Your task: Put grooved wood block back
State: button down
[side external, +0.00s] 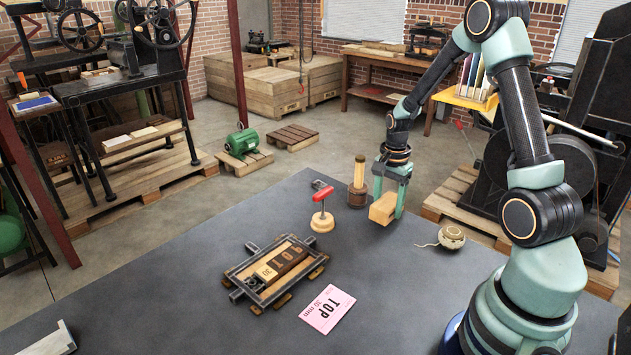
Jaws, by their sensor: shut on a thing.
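My gripper (388,203) is at the far side of the dark table (190,290), pointing down. It is shut on a light wood block (381,209). One finger shows on the block's right side. The block is at or just above the table top; I cannot tell whether it touches. Its groove is not clear in this view.
A wooden mallet-like tool (357,182) stands close left of my gripper. A red-handled tool (322,212) stands further left, and a twine ball (451,237) lies to the right. A type frame (276,270) and pink card (327,309) lie nearer. The table's left is mostly clear.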

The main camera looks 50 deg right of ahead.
aim_at(388, 201)
jog(key=shift+f, duration=1.6)
jog(key=shift+f, duration=0.1)
jog(key=shift+c, duration=0.6)
grip_release()
notch_tip(388, 201, up, 12)
jog(key=s+a+r+n+t, duration=0.2)
jog(key=a+r+n, duration=0.4)
jog(key=a+n, duration=0.3)
jog(key=s+a+r+n+t, duration=0.3)
jog(key=a+r+n, duration=0.3)
jog(key=a+n, duration=0.3)
jog(key=shift+s+a+r+t, duration=0.2)
jog(key=shift+s+a+t, duration=0.1)
jog(key=shift+a, duration=1)
